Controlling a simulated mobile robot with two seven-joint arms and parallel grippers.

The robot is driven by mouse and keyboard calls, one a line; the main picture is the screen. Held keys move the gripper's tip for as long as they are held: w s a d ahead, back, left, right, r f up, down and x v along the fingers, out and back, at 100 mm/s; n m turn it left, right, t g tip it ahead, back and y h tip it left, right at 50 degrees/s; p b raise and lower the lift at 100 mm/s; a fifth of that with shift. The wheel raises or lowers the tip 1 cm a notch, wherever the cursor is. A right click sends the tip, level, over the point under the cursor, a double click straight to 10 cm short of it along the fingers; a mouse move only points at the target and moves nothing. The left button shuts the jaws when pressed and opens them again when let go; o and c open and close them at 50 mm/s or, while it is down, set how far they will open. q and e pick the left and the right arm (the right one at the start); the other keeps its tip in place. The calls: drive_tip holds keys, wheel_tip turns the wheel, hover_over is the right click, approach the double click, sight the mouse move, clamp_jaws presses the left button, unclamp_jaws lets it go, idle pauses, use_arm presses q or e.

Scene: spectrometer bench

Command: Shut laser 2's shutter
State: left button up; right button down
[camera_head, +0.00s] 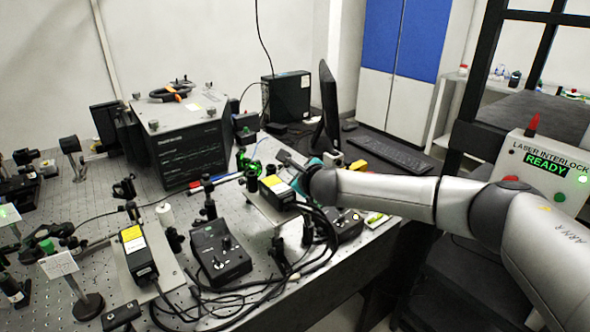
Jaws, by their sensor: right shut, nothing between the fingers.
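Two black laser heads with yellow and white labels sit on metal plates on the optical bench. One laser head (137,252) is at the front left, the other laser head (277,188) is near the middle. I cannot read which one is laser 2. My right gripper (287,161) reaches in from the right, shut and empty, just above and behind the middle laser head. It hides part of that area, and I cannot tell whether it touches anything. The shutter's state is too small to tell. My left gripper is not in view.
Black control boxes (220,252) with knobs stand beside the lasers, with loose cables in front. A large black instrument (182,138) stands behind. A monitor (329,105) and keyboard (388,152) are at the back right. A laser interlock box (546,167) reads READY.

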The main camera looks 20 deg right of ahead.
drive_tip(key=r+n+p, duration=0.1)
drive_tip(key=p, duration=0.2)
drive_tip(key=a+r+n+t+h+p, duration=0.1)
drive_tip(key=n+p, duration=0.1)
drive_tip(key=p, duration=0.2)
drive_tip(key=s+a+r+n+t+h+p, duration=0.1)
drive_tip(key=p, duration=0.2)
drive_tip(key=shift+a+r+p, duration=0.1)
drive_tip(key=shift+a+p, duration=0.15)
drive_tip(key=shift+p, duration=0.05)
drive_tip(key=shift+a+p, duration=0.15)
drive_tip(key=shift+p, duration=0.15)
drive_tip(key=shift+s+a+n+t+p, duration=0.15)
drive_tip(key=shift+a+n+t+p, duration=0.15)
drive_tip(key=shift+n+p, duration=0.25)
drive_tip(key=shift+d, duration=0.15)
